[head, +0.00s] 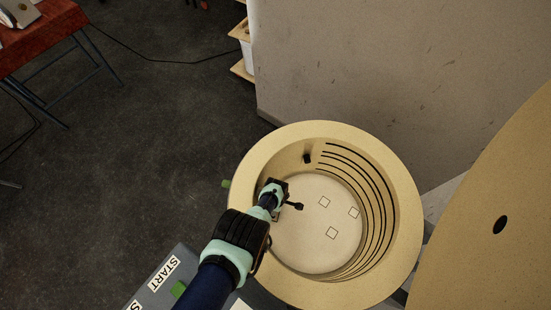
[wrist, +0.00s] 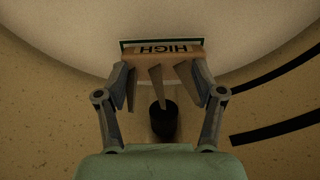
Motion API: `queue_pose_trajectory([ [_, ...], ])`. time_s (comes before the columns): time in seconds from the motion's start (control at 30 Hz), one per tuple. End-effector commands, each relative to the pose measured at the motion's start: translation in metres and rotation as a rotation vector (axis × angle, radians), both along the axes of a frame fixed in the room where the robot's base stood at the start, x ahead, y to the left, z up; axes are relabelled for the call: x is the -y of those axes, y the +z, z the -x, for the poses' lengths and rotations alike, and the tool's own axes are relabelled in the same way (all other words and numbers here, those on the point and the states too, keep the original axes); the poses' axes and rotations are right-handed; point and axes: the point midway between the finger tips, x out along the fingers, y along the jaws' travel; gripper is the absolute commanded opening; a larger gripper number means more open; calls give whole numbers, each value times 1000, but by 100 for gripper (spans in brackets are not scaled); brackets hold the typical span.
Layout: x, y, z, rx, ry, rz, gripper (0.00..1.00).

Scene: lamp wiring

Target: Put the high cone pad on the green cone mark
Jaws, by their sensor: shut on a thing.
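The high cone pad (wrist: 170,49) is a tan block with the word HIGH on it, upside down in the wrist view. My gripper (wrist: 163,78) is shut on it, with a finger on each side. A dark green edge with a pale outline (wrist: 127,43) shows just beyond the pad; I cannot tell whether it is the green cone mark, or whether the pad touches the surface. In the head view my gripper (head: 273,188) is inside the wide tan cone (head: 327,130), near its left wall. The pad cannot be made out clearly there.
The cone's pale floor (head: 310,258) has several small square outlines. Black curved lines (head: 368,185) run along its right wall, and a dark hole (head: 307,158) is in the back wall. A black cylinder (wrist: 163,120) shows below the pad. A large tan disc (head: 480,270) stands at right.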

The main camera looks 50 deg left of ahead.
Motion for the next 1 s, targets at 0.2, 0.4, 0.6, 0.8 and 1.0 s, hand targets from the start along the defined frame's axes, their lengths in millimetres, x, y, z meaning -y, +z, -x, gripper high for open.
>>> queue_pose_trajectory([
  [0.2, 0, -2, -1, 1, 0, -1, 25],
  [0.4, -1, -6, -1, 2, 0, -1, 73],
  [0.6, 0, -5, -1, 1, 0, -1, 93],
  [0.8, 0, -5, -1, 1, 0, -1, 93],
  [1.0, 0, 6, -1, 1, 0, -1, 93],
])
